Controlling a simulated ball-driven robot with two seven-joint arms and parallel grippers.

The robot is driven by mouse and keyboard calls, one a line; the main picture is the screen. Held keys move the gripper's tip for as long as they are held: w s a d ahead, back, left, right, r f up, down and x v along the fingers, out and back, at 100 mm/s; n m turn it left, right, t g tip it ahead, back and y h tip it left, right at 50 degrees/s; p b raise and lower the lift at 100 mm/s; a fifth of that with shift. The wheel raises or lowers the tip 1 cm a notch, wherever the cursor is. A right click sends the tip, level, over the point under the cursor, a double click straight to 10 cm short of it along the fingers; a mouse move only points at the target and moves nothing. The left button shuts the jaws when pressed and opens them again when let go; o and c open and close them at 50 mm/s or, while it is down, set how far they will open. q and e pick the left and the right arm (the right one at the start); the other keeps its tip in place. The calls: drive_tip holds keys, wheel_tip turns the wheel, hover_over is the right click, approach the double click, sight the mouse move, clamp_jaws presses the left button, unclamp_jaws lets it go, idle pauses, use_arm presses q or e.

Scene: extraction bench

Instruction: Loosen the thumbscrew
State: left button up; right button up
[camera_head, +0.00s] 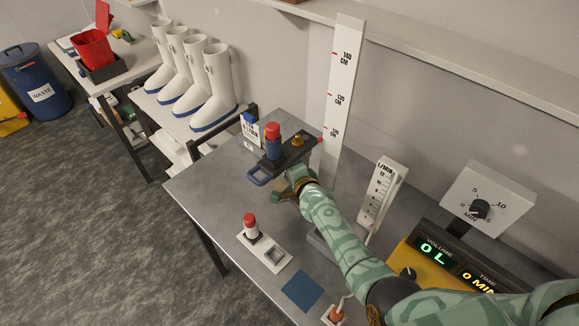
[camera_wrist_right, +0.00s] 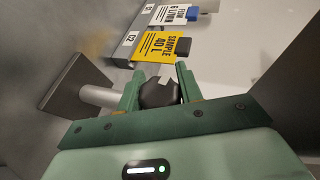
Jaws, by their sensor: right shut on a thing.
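In the right wrist view a black knob (camera_wrist_right: 160,92), which looks like the thumbscrew, sits between the green fingers of my right gripper (camera_wrist_right: 158,88). The fingers are shut on it from both sides. A pale rod runs from beside the knob to a dark square plate (camera_wrist_right: 75,92) on the left. In the head view my right gripper (camera_head: 288,190) is at the dark carriage (camera_head: 303,152), just below it in the picture. The knob is hidden there by the gripper. My left gripper is not in view.
The carriage bears a red-topped blue part (camera_head: 273,140) and a brass knob (camera_head: 297,141), beside a tall white scale (camera_head: 343,100). A flow gauge (camera_head: 382,192) and yellow control box (camera_head: 440,262) stand to the right. The grey bench top (camera_head: 205,185) is clear at left.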

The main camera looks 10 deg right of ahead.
drive_tip(key=o, duration=1)
drive_tip(key=shift+s+r+p, duration=0.2)
drive_tip(key=shift+s+p, duration=0.1)
drive_tip(key=shift+p, duration=0.15)
drive_tip(key=shift+p+v, duration=5.9)
drive_tip(key=shift+v, duration=1.9)
drive_tip(key=shift+d+f, duration=0.1)
drive_tip(key=shift+f, duration=0.05)
